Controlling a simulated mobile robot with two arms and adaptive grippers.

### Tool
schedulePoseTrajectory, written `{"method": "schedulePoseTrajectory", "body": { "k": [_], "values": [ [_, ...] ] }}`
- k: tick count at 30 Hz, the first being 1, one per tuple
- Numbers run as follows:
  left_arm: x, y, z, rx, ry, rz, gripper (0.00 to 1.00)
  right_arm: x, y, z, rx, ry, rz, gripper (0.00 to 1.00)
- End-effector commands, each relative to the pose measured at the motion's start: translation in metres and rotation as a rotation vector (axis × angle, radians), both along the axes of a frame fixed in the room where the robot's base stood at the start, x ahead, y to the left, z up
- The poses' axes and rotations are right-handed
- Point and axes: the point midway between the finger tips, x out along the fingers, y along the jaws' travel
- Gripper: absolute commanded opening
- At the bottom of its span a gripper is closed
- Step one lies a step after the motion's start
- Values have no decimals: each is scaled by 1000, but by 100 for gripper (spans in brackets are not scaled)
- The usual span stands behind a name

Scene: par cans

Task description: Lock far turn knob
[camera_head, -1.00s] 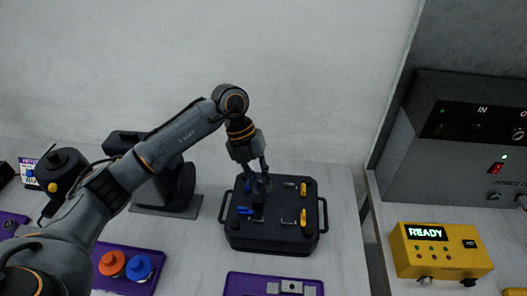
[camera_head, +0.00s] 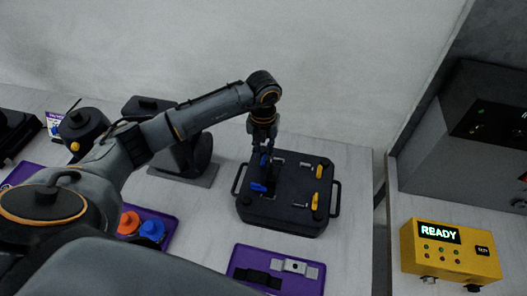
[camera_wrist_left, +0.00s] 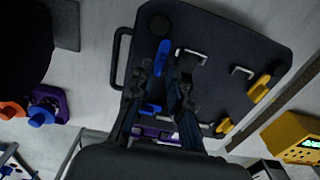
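A black case (camera_head: 287,208) with side handles lies on the grey table. On its left side are a far blue knob (camera_head: 264,160) and a near blue knob (camera_head: 258,187). On its right side are two yellow knobs, one far (camera_head: 318,171) and one near (camera_head: 315,201). My left gripper (camera_head: 263,147) points down at the case's far left part, over the far blue knob and partly hiding it. In the left wrist view its fingers (camera_wrist_left: 167,72) are apart, with a blue knob (camera_wrist_left: 162,57) close to the left fingertip. Contact cannot be told. My right gripper is out of view.
Metal brackets sit beside the knobs. A purple tray (camera_head: 240,262) lies in front of the case. Another tray holds an orange knob (camera_head: 129,223) and a blue one (camera_head: 152,230). A dark device (camera_head: 185,150) stands left. A yellow READY box (camera_head: 450,262) stands right.

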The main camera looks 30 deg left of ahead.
Motion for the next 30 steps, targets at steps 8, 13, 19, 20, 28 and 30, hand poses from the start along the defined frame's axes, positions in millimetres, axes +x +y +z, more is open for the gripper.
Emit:
{"method": "schedulePoseTrajectory", "body": {
  "k": [8, 13, 19, 20, 28, 30],
  "values": [
    [0, -1, -23, -1, 1, -1, 18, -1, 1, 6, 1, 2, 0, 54],
    [0, -1, -25, -1, 1, -1, 18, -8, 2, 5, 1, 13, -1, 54],
    [0, -1, -24, -1, 0, -1, 0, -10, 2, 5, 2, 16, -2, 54],
    [0, -1, -24, -1, 0, -1, 0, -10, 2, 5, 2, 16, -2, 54],
    [0, 0, -24, -1, 0, -9, 0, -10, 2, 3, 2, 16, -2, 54],
    [0, 0, -25, -1, 0, -22, 0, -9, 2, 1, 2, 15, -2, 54]
  ]
}}
